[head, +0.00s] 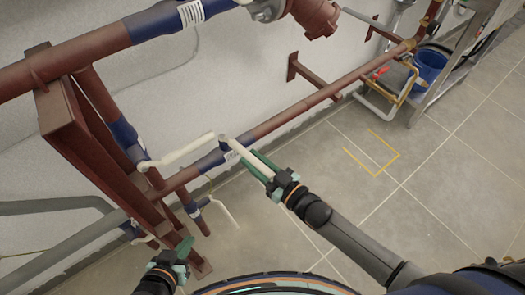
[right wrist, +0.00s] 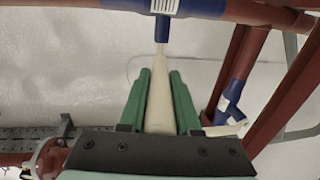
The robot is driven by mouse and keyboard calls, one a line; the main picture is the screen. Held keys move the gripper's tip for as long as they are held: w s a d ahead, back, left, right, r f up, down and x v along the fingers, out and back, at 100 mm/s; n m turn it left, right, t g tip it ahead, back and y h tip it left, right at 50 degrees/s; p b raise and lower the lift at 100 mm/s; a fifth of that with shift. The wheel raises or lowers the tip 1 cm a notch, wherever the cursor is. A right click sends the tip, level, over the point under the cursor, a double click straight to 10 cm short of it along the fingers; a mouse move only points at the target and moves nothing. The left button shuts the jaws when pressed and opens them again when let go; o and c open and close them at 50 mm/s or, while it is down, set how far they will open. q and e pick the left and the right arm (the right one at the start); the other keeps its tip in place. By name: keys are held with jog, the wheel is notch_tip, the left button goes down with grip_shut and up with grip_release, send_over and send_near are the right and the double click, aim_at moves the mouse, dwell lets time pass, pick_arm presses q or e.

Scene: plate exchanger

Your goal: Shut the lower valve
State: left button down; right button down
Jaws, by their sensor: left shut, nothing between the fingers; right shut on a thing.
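A reddish-brown pipe with blue sections runs along the wall, and a valve with a blue body (right wrist: 163,30) sits on it. Its long white lever (right wrist: 160,95) points from the body into my right gripper (head: 253,160). The green fingers of my right gripper are shut on the lever, one on each side, in the right wrist view (right wrist: 160,88). My left gripper (head: 184,248) is shut and empty at the lower left, apart from the pipes. Another white lever (head: 180,151) runs left of the held one. I cannot tell which lever the task calls lower.
A brown steel post frame (head: 62,125) stands at the left, with a thick upper pipe (head: 85,48) across it. A small white lever (head: 225,212) sits low near the frame. A blue bucket (head: 430,68) stands at the far right.

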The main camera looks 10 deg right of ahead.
jog(key=shift+s+a+m+t+h+p, duration=0.15)
jog(key=shift+s+a+m+t+h, duration=0.25)
jog(key=shift+h, duration=0.25)
jog(key=shift+s+a+m+t+h+p, duration=0.15)
jog(key=shift+a+m+t+h, duration=0.15)
jog(key=shift+a+m+h, duration=0.3)
jog(key=shift+d, duration=0.1)
jog(key=c, duration=0.6)
grip_release()
jog(key=p+v, duration=0.1)
jog(key=v, duration=1.1)
jog(key=shift+s+p, duration=0.25)
jog(key=shift+p, duration=0.05)
